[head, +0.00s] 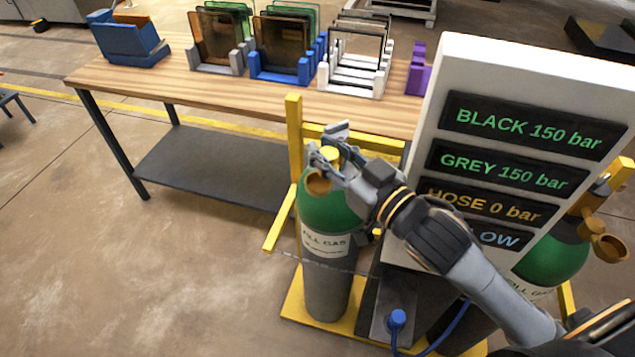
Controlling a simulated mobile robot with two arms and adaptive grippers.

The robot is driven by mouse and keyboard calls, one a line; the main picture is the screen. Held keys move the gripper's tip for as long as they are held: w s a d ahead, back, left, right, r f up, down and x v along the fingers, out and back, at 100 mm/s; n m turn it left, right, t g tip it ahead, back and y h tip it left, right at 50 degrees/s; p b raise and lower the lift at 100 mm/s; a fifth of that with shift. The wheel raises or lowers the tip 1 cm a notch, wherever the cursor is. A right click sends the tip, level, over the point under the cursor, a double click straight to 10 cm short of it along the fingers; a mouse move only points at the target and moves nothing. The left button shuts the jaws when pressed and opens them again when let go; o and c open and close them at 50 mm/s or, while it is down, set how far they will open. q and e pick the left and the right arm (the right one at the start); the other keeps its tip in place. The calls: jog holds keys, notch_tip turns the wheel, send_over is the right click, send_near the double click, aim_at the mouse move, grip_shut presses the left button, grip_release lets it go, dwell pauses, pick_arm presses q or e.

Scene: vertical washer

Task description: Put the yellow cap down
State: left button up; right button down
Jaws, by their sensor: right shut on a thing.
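My right gripper (328,158) is at the top of the left gas cylinder (330,207), which has a green shoulder, a grey body and a "FILL GAS" label. It is shut on the yellow cap (330,154), whose top shows between the fingers. The fingers and wrist hide much of the cap and the cylinder's neck. Whether the cap touches the valve cannot be told. A brass-coloured round part (318,183) shows just below the fingers. My left gripper is out of view.
A white panel (486,70) with pressure readouts stands right of the cylinder. Another green cylinder (553,259) is at the right. A yellow frame (294,135) surrounds the left cylinder. Behind is a wooden table (160,88) with several racks.

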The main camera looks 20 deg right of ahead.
jog(key=w+f, duration=0.3)
jog(key=f, duration=0.1)
jog(key=shift+w, duration=0.2)
jog(key=shift+w+f, duration=0.35)
jog(key=shift+f, duration=0.15)
notch_tip(320, 180, down, 3)
jog(key=shift+a+f, duration=0.1)
jog(key=shift+f, duration=0.05)
jog(key=c, duration=1)
grip_release()
jog(key=shift+c, duration=0.2)
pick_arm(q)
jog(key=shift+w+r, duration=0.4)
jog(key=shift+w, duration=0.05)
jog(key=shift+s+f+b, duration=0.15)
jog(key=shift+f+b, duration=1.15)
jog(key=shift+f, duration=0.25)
pick_arm(e)
jog(key=shift+v, duration=6)
